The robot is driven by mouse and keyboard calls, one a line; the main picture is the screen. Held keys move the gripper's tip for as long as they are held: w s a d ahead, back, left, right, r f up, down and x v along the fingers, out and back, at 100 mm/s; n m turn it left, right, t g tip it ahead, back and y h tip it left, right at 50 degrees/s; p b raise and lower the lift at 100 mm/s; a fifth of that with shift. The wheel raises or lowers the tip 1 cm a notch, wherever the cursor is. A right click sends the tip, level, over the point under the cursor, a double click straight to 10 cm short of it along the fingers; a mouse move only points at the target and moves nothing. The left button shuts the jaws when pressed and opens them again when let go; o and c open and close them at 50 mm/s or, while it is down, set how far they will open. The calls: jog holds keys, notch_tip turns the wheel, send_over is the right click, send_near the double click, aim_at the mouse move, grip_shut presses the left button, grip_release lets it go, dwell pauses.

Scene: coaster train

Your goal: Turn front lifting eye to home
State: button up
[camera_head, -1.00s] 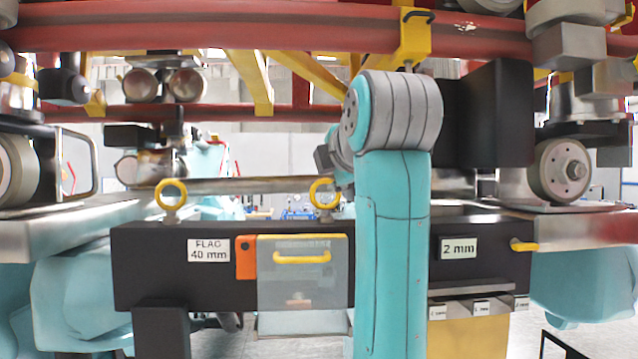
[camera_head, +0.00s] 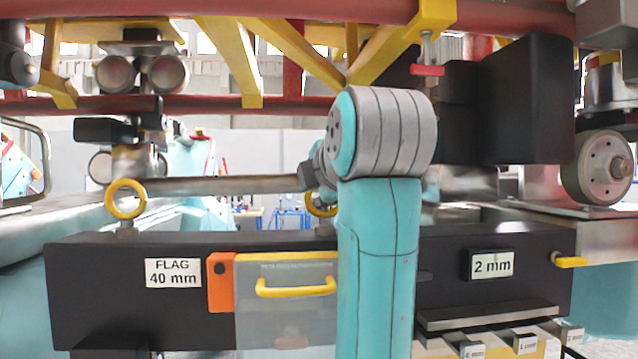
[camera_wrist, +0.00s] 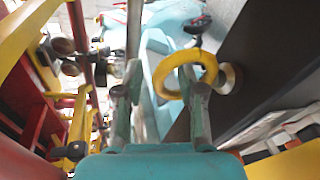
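Two yellow lifting eyes stand on top of the black beam (camera_head: 190,330) in the head view. The left one (camera_head: 112,208) is in full view on a metal collar; the other (camera_head: 316,210) is partly hidden behind my arm. I cannot tell from a label which is the front one. In the wrist view a yellow ring (camera_wrist: 178,58) on a metal collar stands at the right finger, which overlaps its lower part. My gripper (camera_wrist: 165,85) is open, its two fingers well apart. Whether a finger touches the ring I cannot tell. The head view hides the fingers behind my arm.
The beam carries a FLAG 40 mm label (camera_head: 172,273), an orange block (camera_head: 221,282), a clear cover with a yellow handle (camera_head: 296,288) and a 2 mm label (camera_head: 492,264). Red rails (camera_head: 230,105) and yellow braces (camera_head: 236,60) hang overhead. A black box (camera_head: 525,100) stands right of my arm.

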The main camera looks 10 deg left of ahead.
grip_shut()
jog(key=shift+h, duration=0.3)
jog(key=m+t+h, duration=0.1)
jog(key=m+h, duration=0.1)
jog(key=h, duration=0.1)
jog(key=shift+a+m, duration=0.15)
jog(key=shift+m, duration=0.25)
jog(key=m+h, duration=0.1)
jog(key=h, duration=0.1)
jog(key=m+h, duration=0.3)
jog(key=h, duration=0.1)
jog(key=shift+w+r+m, duration=0.1)
jog(key=shift+w+m, duration=0.15)
jog(key=shift+m, duration=0.05)
jog(key=m+g+h, duration=0.1)
jog(key=m+h, duration=0.1)
jog(key=m+g+h, duration=0.2)
jog(key=h, duration=0.1)
jog(key=shift+w+d, duration=0.1)
jog(key=shift+d, duration=0.1)
jog(key=shift+w+d+m+g+h, duration=0.1)
jog(key=shift+d+m+g+h, duration=0.05)
jog(key=shift+m+g+h, duration=1.7)
jog(key=shift+m, duration=0.25)
